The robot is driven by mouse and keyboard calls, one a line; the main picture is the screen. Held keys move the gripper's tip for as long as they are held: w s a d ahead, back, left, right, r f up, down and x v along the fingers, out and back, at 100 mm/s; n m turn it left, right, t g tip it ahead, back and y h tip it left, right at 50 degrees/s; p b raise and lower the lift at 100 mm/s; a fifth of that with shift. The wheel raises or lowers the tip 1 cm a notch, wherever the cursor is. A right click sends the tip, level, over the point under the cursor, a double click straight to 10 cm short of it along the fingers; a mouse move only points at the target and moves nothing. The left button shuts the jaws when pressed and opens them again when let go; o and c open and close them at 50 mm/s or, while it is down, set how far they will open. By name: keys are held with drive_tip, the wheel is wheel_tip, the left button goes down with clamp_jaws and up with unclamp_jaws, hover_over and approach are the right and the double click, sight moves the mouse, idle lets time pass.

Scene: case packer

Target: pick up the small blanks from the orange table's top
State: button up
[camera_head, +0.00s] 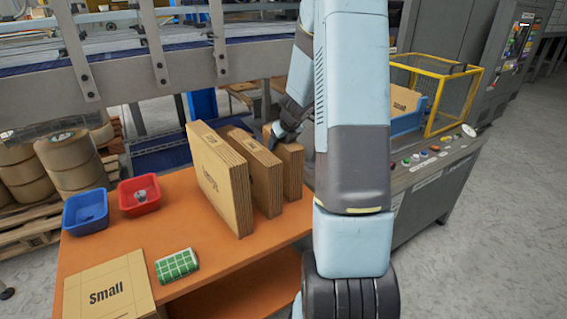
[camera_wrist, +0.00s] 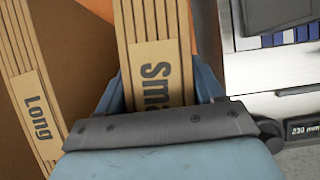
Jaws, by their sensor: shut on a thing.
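The small blanks (camera_head: 291,175) are a brown cardboard bundle standing upright at the right end of the row on the orange table (camera_head: 215,258). My arm hides part of their right side. My gripper (camera_head: 276,136) is at their top edge. In the wrist view, the small blanks (camera_wrist: 152,27) run between the jaws of my gripper (camera_wrist: 160,95), which is shut on them. Their label reads "Sma", with the rest hidden by the gripper. I cannot tell whether their bottom touches the table.
The long blanks (camera_wrist: 37,110) stand close on the left; two upright bundles (camera_head: 222,185) (camera_head: 258,170) fill the row. A blue bin (camera_head: 86,212), red bin (camera_head: 139,196), green checked item (camera_head: 177,264) and flat "Small" piece (camera_head: 108,290) lie leftward. A yellow-framed machine (camera_head: 440,75) stands right.

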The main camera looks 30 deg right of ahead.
clamp_jaws()
idle(0.3)
